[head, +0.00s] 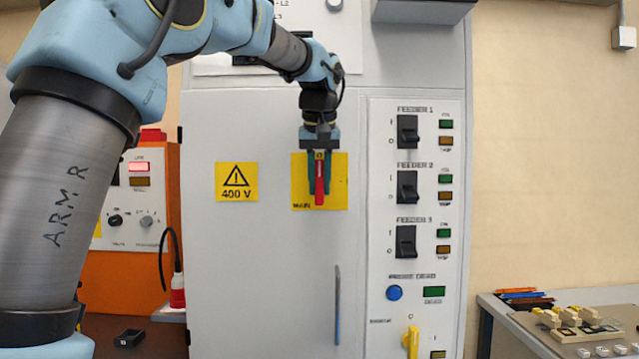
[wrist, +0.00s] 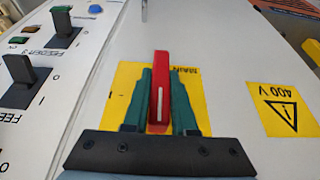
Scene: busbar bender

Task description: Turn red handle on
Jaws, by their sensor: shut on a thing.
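The red handle (head: 320,186) stands upright in the head view, in front of a yellow plate (head: 338,184) marked MAIN on the grey cabinet door. In the wrist view the red handle (wrist: 159,92) has a white line along it. My gripper (head: 319,178) comes from above with its green fingers on both sides of the handle. In the wrist view my gripper (wrist: 161,100) is shut on the handle, one finger against each side. The handle's upper end is partly hidden by the gripper in the head view.
A 400 V warning sign (head: 237,181) is left of the handle. A feeder panel (head: 416,120) with black switches is on the right. A door handle bar (head: 337,305) is below. An orange unit (head: 140,265) stands left, and a bench (head: 510,325) stands at the right.

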